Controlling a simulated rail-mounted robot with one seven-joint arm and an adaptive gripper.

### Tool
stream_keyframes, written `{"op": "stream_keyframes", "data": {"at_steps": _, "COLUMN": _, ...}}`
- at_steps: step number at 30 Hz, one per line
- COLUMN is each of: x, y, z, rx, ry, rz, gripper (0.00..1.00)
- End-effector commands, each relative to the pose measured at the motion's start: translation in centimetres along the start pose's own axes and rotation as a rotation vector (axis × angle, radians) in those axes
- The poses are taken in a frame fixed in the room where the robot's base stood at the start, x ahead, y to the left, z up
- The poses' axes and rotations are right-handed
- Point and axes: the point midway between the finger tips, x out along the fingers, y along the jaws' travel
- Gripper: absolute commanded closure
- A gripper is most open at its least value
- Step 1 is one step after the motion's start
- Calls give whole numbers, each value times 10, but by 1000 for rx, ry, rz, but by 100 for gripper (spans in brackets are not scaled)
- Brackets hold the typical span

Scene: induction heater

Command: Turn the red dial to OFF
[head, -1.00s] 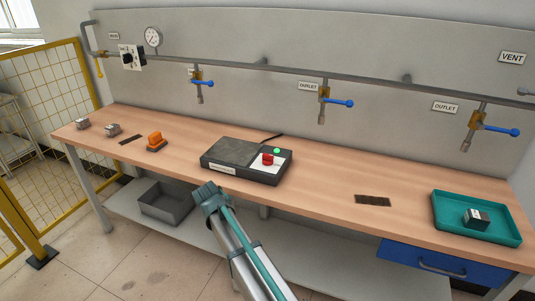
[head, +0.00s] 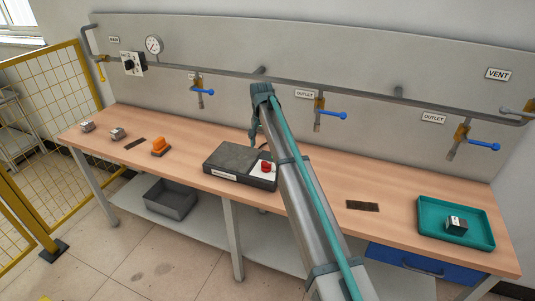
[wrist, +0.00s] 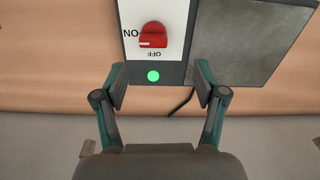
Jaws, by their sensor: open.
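The red dial (head: 265,167) sits on the white panel at the right end of the dark heater (head: 232,163) on the bench. In the wrist view the dial (wrist: 153,36) has a pale mark toward the ON label (wrist: 130,33); the OFF label (wrist: 154,54) is beside it. A green light (wrist: 153,76) on the heater is lit. My gripper (wrist: 160,85) is open and empty, its fingers apart on either side of the green light in the picture, and the dial lies beyond the fingertips.
A teal tray (head: 432,232) with a metal cube is at the right. Pipes with blue-handled valves (head: 331,115) run behind. A dark cable lies near the heater.

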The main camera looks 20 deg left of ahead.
Motion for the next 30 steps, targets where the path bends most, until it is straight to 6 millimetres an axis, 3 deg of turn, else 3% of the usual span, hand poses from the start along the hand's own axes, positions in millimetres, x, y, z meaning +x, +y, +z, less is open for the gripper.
{"op": "stream_keyframes", "data": {"at_steps": 3, "x": -13, "y": 8, "z": -10, "rx": 50, "ry": -31, "rz": 0, "gripper": 29}}
{"op": "stream_keyframes", "data": {"at_steps": 8, "x": -6, "y": 11, "z": -9, "rx": 65, "ry": -41, "rz": 2, "gripper": 29}}
{"op": "stream_keyframes", "data": {"at_steps": 21, "x": 62, "y": 11, "z": -6, "rx": 62, "ry": -40, "rz": 2, "gripper": 29}}
{"op": "stream_keyframes", "data": {"at_steps": 30, "x": 91, "y": 10, "z": -6, "rx": 61, "ry": -38, "rz": 1, "gripper": 29}}
